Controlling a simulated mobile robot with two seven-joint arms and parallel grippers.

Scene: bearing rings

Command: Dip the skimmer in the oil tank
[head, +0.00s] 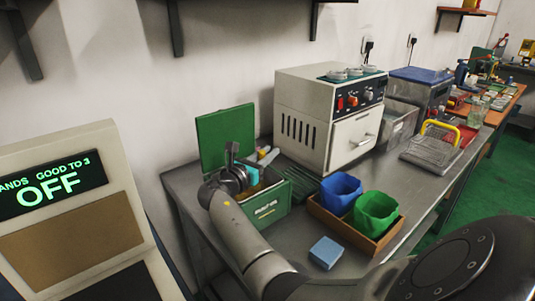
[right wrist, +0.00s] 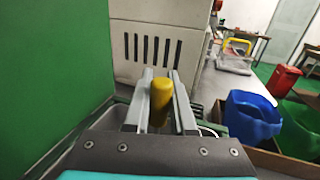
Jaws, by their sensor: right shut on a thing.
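My right gripper (head: 250,165) is at the mouth of an open green box (head: 268,204) with its lid (head: 226,137) raised. In the right wrist view its fingers (right wrist: 160,105) are shut on a yellow cylindrical handle (right wrist: 160,103), which stands roughly upright between them. What is attached below the handle is hidden, so I cannot tell for sure that it is the skimmer. The green box may be the oil tank; its inside is mostly hidden by my gripper. My left gripper is not in view.
A white oven-like machine (head: 306,122) stands behind and right of the green box. A wooden tray (head: 347,228) holds a blue bin (head: 340,193) and a green bin (head: 375,212). A blue block (head: 325,252) lies in front. A yellow-handled wire basket (head: 432,150) sits farther right.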

